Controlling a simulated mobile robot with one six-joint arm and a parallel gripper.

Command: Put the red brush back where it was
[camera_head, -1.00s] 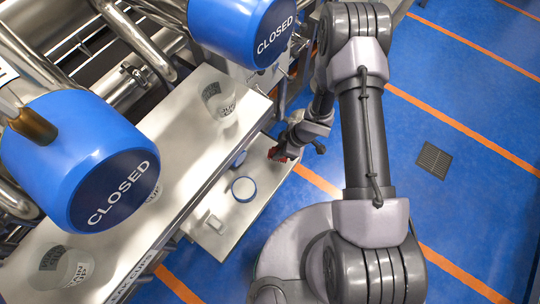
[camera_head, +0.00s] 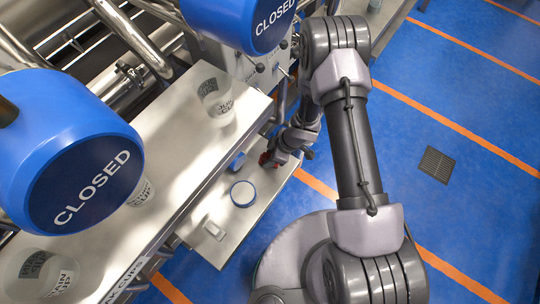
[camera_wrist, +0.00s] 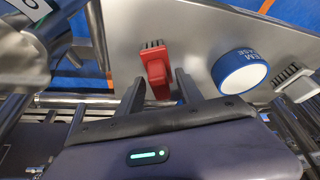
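The red brush (camera_wrist: 155,68) with dark bristles is on the metal lower shelf (camera_wrist: 200,28) in the wrist view, bristle end away from me. My gripper (camera_wrist: 158,90) is open, with one finger on each side of the brush's near end and visible gaps between. In the head view the red brush (camera_head: 266,159) is partly hidden by my gripper (camera_head: 275,157) at the shelf's far end. I cannot tell whether the brush rests fully on the shelf.
A blue-and-white round tin (camera_wrist: 240,71) lies right of the brush. A white brush (camera_wrist: 294,84) lies beyond it. A blue item (camera_head: 237,161) is near my gripper in the head view. The upper counter (camera_head: 165,165) with clear cups (camera_head: 216,102) runs alongside at left.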

